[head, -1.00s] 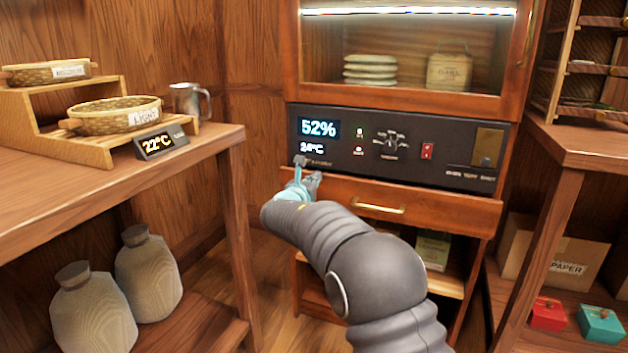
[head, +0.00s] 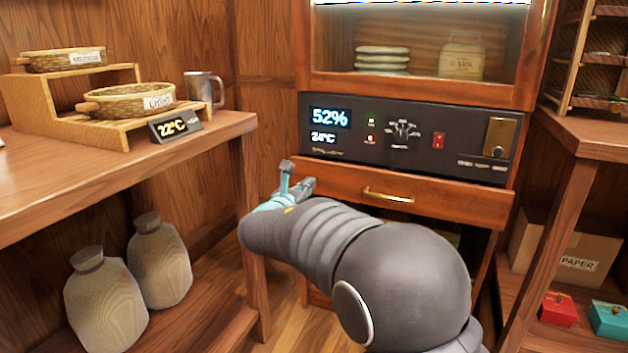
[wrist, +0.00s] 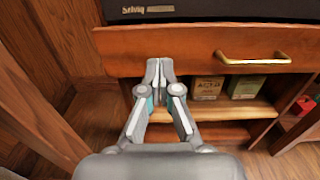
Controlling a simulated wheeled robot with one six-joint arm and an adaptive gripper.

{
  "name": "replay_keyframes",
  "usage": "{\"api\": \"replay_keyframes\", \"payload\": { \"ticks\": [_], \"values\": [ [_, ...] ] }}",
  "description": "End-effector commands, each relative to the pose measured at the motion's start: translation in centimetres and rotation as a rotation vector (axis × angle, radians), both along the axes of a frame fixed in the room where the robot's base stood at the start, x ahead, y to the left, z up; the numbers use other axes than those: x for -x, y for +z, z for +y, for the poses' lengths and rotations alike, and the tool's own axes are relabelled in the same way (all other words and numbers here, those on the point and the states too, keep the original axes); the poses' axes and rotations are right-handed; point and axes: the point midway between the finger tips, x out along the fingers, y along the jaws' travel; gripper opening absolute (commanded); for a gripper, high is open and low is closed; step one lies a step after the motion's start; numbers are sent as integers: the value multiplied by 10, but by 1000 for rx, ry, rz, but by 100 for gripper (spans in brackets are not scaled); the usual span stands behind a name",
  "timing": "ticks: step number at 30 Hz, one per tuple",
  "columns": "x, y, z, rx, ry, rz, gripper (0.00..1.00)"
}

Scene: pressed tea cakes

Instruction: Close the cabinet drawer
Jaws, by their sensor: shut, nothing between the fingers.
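The cabinet drawer (head: 455,206) is a wide brown wooden front with a brass bar handle (head: 388,195), under the cabinet's dark control panel. Its front appears to stand out a little from the cabinet. It also shows in the wrist view (wrist: 190,61), with the handle (wrist: 252,60) right of my fingers. My gripper (head: 291,177) is at the drawer's left end, fingers together and empty. In the wrist view my fingertips (wrist: 160,68) overlap the lower left part of the drawer front. I cannot tell whether they touch it.
A wooden shelf table (head: 215,126) with baskets and a metal mug stands left, two covered jars (head: 160,262) below it. A right-hand shelf (head: 590,140) holds a paper box (head: 560,250) and small red and teal boxes. Open floor (head: 295,325) shows between left table and cabinet.

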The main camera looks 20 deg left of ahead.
Motion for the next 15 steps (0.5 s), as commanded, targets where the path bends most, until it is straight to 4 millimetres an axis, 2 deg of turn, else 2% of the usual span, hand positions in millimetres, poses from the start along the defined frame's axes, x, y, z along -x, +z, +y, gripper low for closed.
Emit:
{"api": "replay_keyframes", "payload": {
  "ticks": [2, 3, 7, 12, 15],
  "values": [
    [8, 1, 1, -1, 2, 0, 0],
    [11, 0, 1, 0, 2, 0, 5],
    [11, -12, 1, 10, -3, 9, 38],
    [-10, -40, 3, -3, -42, 26, 38],
    [-28, -46, -4, -129, -143, 5, 38]
  ]
}}
